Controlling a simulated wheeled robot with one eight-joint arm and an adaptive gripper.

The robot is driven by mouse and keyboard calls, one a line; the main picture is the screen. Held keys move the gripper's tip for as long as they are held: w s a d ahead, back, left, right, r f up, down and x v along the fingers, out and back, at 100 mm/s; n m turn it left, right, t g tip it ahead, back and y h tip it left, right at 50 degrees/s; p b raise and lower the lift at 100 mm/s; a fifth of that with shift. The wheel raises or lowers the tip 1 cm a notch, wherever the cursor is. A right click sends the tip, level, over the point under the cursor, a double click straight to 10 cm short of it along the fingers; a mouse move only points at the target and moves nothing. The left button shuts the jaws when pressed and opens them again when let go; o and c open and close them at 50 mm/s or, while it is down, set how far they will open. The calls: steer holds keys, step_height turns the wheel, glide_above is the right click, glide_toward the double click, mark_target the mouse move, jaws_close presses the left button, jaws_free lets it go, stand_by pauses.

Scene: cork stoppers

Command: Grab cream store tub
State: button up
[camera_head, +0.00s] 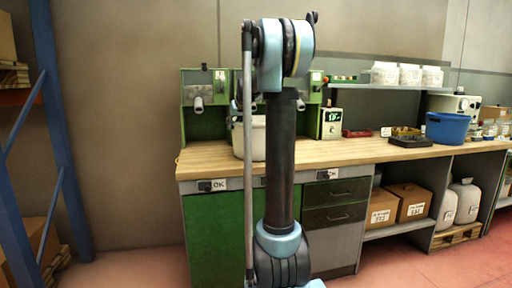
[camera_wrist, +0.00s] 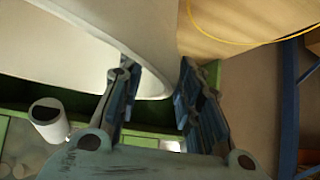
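The cream tub (camera_head: 256,139) stands on the wooden workbench, partly hidden behind my arm in the head view. In the wrist view its large pale curved wall and rim (camera_wrist: 148,35) fill the upper left and middle. My gripper (camera_wrist: 157,92) is open there, with one dark ridged finger on each side of the lower part of the tub's wall. The left finger overlaps the rim in the picture. I cannot tell whether either finger touches the wall. In the head view my gripper is mostly hidden behind my arm.
Green machines (camera_head: 203,100) stand at the back of the bench (camera_head: 345,152), close to the tub. A blue tub (camera_head: 447,128) and a dark tray (camera_head: 410,141) are at the right. Several white containers (camera_head: 410,74) sit on the shelf. A blue rack post (camera_head: 58,125) is at the left.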

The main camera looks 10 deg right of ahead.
jaws_close()
steer(key=shift+r, duration=0.15)
